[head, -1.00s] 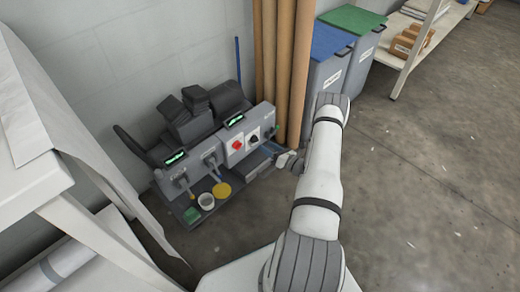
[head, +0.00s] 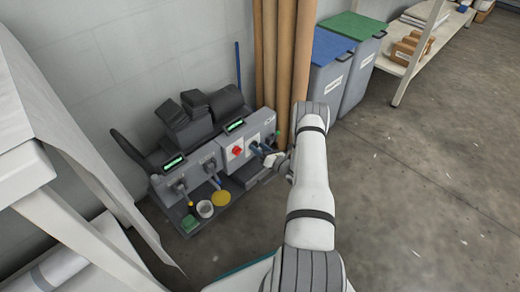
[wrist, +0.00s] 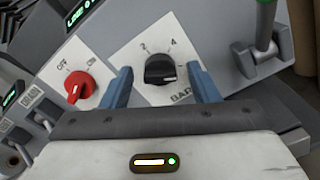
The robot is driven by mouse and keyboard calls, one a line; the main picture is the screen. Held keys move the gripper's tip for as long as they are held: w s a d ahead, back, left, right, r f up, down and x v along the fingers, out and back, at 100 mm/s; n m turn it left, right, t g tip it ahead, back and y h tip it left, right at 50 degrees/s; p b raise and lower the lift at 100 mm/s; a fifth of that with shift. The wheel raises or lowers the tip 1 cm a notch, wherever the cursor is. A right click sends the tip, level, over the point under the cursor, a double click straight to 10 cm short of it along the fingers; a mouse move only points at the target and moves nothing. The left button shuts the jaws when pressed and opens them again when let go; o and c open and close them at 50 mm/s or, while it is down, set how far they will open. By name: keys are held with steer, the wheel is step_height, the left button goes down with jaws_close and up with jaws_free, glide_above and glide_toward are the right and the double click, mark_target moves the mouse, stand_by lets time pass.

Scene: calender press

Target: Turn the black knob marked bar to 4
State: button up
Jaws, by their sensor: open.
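The black knob (wrist: 160,69) sits on a white plate marked BAR, with the numerals 2 and 4 above it, in the wrist view. A short pale mark shows at the knob's lower right; its exact setting is hard to read. My gripper (wrist: 159,75) is open, with one blue finger on each side of the knob. Gaps show between the fingers and the knob, and it holds nothing. In the head view, my gripper (head: 268,154) is at the right part of the grey panel and partly covers the knob.
A red OFF/ON switch (wrist: 76,85) is close left of the knob. A grey lever (wrist: 265,32) stands to the right. Further left is a DRAIN label (wrist: 35,97). In the head view, brown rolls (head: 287,75) stand just behind the panel's right end. Open floor lies to the right.

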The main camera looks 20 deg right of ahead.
steer(key=shift+c, duration=0.4)
steer(key=c, duration=0.9)
steer(key=shift+n, duration=0.3)
steer(key=n+b, duration=0.1)
steer(key=n, duration=0.4)
steer(key=shift+a, duration=0.1)
steer(key=n+b, duration=0.1)
steer(key=n, duration=0.5)
steer(key=shift+s+a, duration=0.1)
steer(key=o, duration=1)
